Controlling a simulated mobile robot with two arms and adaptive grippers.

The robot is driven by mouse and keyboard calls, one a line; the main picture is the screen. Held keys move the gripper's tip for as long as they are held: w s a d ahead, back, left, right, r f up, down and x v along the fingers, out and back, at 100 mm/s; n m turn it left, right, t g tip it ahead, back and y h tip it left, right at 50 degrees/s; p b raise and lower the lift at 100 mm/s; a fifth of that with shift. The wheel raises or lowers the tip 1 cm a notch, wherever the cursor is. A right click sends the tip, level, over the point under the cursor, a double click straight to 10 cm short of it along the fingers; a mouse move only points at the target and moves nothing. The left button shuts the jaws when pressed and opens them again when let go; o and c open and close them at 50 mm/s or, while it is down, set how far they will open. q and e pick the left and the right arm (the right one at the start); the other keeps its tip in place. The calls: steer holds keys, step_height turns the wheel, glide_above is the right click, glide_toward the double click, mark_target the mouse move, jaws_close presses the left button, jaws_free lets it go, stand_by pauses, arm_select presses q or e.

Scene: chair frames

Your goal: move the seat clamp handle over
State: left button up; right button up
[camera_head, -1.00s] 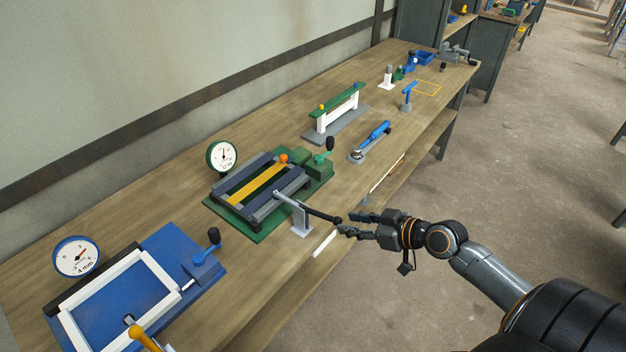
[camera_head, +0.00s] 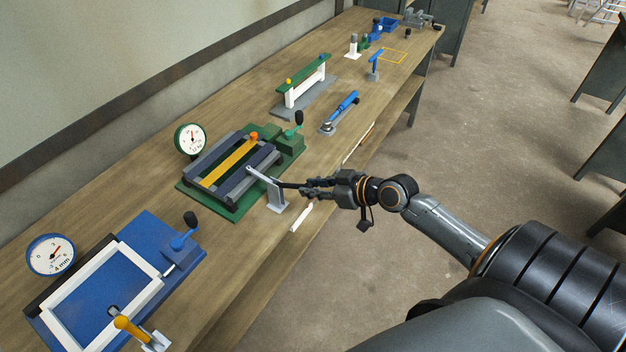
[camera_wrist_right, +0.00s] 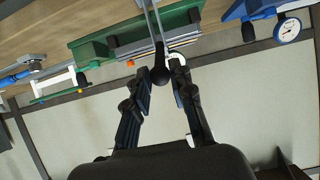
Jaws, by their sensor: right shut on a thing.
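The seat clamp handle (camera_head: 289,185) is a dark rod on a grey metal lever. It projects from a grey bracket (camera_head: 275,197) at the front of the green fixture (camera_head: 215,197), toward the bench edge. My right gripper (camera_head: 308,188) is shut on the handle's outer end. In the right wrist view the handle's black knob (camera_wrist_right: 160,72) lies between the fingers of the right gripper (camera_wrist_right: 163,84). The fixture holds dark bars with a yellow strip (camera_head: 229,163) between them. My left gripper is not in view.
A blue fixture (camera_head: 140,245) with a white frame and a yellow-handled clamp (camera_head: 128,327) stands nearer. A round dial (camera_head: 190,139) is behind the green fixture. A blue-handled tool (camera_head: 345,106) lies farther along the bench. The floor right of the bench (camera_head: 470,120) is clear.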

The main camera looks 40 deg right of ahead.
steer(key=shift+w+r, duration=0.25)
steer(key=shift+r, duration=0.4)
steer(key=shift+w+a+r+p, duration=0.2)
steer(key=shift+w+r+p, duration=0.2)
steer(key=shift+r+p, duration=0.2)
steer(key=shift+w+a+r+p, duration=0.15)
steer(key=shift+w+r+p, duration=0.2)
steer(key=shift+r+p, duration=0.2)
steer(key=shift+w+a, duration=0.1)
steer(key=shift+w, duration=0.15)
steer(key=shift+r, duration=0.15)
steer(key=shift+w+a+r+p, duration=0.2)
steer(key=shift+w+r+p, duration=0.25)
steer(key=shift+p, duration=0.1)
steer(key=shift+w+a+r+p, duration=0.25)
steer(key=shift+w+r+p, duration=0.1)
steer(key=shift+w, duration=0.45)
